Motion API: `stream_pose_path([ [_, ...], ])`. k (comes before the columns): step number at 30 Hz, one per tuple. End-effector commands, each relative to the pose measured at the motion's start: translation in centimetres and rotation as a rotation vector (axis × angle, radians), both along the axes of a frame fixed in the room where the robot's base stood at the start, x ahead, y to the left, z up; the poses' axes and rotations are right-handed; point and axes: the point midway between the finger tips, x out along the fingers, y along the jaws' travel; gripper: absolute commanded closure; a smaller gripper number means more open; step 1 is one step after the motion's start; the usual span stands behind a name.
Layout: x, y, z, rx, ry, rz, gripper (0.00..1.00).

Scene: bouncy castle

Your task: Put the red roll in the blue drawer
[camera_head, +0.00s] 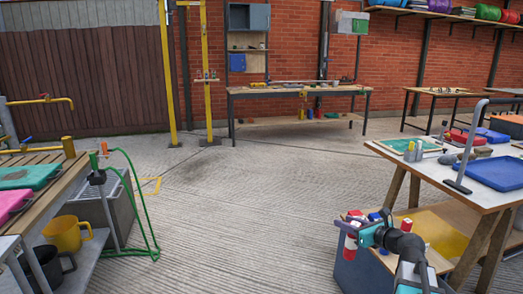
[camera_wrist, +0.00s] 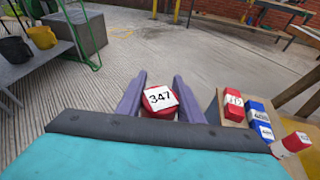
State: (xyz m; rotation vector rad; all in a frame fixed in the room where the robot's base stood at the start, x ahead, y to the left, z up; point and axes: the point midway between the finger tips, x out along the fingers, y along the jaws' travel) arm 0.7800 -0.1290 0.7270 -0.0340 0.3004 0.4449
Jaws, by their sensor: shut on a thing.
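My gripper (camera_wrist: 159,88) has two purple fingers, shut on a red roll (camera_wrist: 158,112) with a white label reading 347. The roll sits between the fingers, and the floor shows beyond it. In the head view my gripper (camera_head: 347,228) is at the lower right, with the red and white roll (camera_head: 350,244) at it, in front of a blue-grey box (camera_head: 358,273). I cannot tell whether this box has the blue drawer; no open drawer shows clearly.
Beside my gripper, a wooden top holds another red roll (camera_wrist: 233,103) and blue rolls (camera_wrist: 256,112). One more red roll (camera_wrist: 296,142) is farther right. A table (camera_head: 455,182) stands at right, a bench (camera_head: 40,200) at left. Open concrete floor lies between.

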Motion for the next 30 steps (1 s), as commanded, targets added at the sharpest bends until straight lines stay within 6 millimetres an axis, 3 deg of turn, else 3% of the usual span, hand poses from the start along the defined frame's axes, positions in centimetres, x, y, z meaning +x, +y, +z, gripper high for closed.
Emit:
stream_pose_path([
  [1,-0.9,2.0,0.2,0.001,0.000,0.046,1.00],
  [6,-4.1,7.7,0.5,-0.001,0.002,0.216,1.00],
  [12,-7.7,11.0,0.7,-0.004,-0.003,0.368,1.00],
  [20,-10.5,13.1,0.6,-0.028,-0.021,0.517,1.00],
  [30,-10.3,12.9,2.9,-0.026,-0.020,0.508,1.00],
])
